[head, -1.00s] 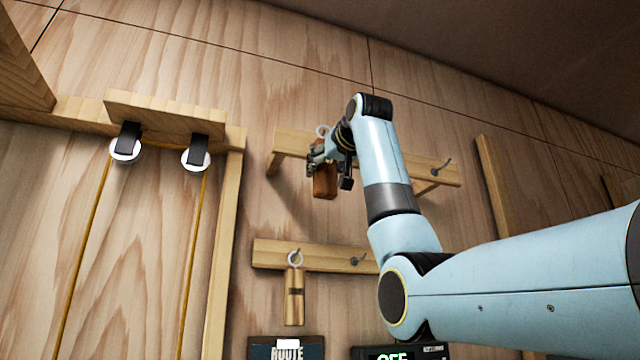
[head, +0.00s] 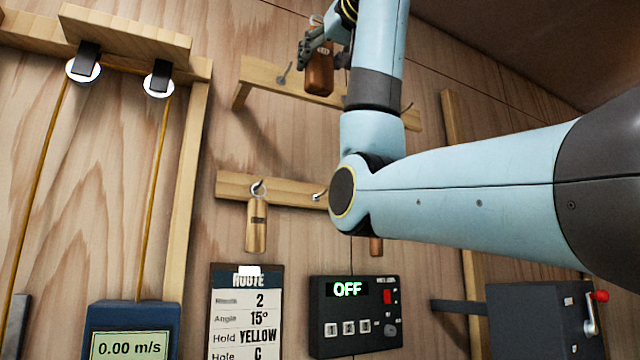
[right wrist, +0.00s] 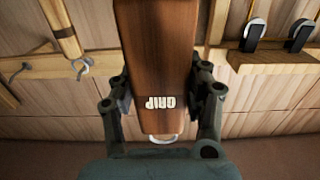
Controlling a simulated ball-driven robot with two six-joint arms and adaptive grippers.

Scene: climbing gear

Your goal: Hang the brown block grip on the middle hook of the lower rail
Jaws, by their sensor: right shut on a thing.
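The brown block grip (head: 319,75) hangs upright from my right gripper (head: 318,50) in front of the upper rail in the head view. In the right wrist view, my right gripper (right wrist: 163,100) is shut on the brown block grip (right wrist: 158,50), one finger on each side; its pale ring (right wrist: 163,138) shows at the near end. The lower rail (head: 232,187) is below. Its left hook carries a light wooden grip (head: 257,225). Its middle hook (head: 319,195) is bare. My right arm covers the rail's right part. My left gripper is out of view.
The upper rail (head: 262,78) has a bare left hook (head: 284,74). A brown thing (head: 376,246) shows partly below my arm. Two pulleys (head: 158,80) hang at the left. A route board (head: 240,310) and a control box reading OFF (head: 350,320) stand below the lower rail.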

